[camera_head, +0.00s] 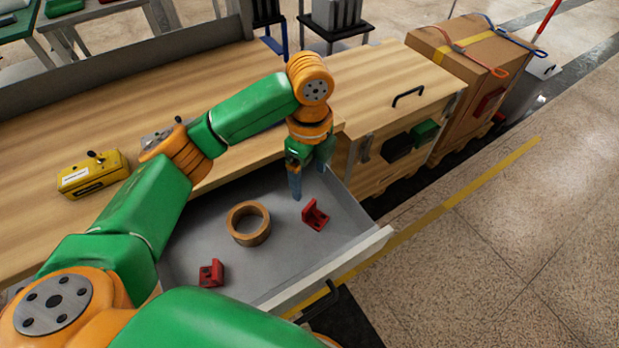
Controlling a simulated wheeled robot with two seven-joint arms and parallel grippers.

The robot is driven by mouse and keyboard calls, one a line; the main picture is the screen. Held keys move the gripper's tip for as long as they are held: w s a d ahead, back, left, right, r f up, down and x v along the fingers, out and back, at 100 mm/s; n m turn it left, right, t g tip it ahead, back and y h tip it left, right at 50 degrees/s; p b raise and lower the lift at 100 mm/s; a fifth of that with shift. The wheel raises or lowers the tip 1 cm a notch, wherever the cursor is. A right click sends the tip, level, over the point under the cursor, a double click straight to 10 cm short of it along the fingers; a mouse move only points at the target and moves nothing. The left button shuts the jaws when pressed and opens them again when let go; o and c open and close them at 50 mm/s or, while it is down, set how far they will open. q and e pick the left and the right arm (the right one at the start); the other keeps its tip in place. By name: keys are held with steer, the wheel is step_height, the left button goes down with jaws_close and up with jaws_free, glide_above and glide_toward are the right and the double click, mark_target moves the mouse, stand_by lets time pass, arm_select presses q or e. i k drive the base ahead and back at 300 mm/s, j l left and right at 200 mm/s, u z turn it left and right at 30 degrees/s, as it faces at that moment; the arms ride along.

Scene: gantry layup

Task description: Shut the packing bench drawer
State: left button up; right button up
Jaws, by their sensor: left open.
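The packing bench (110,115) has a wooden top, and its grey drawer (282,258) is pulled out below the front edge. The drawer's pale front panel (335,268) carries a dark handle (322,301) on its outer side. My left gripper (309,188) points down over the drawer's back right part, near the bench edge. It is open, with nothing seen between its fingers. Part of the drawer's left side is hidden by my arm. My right gripper is not in view.
A yellow box-shaped tool (92,174) lies on the bench top. A wooden cabinet (400,95) with a black handle stands to the right, with a strapped cardboard box (470,60) beyond it. The floor (500,250) at right is clear.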

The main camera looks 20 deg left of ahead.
mark_target(296, 261)
steer(key=k, duration=1.5)
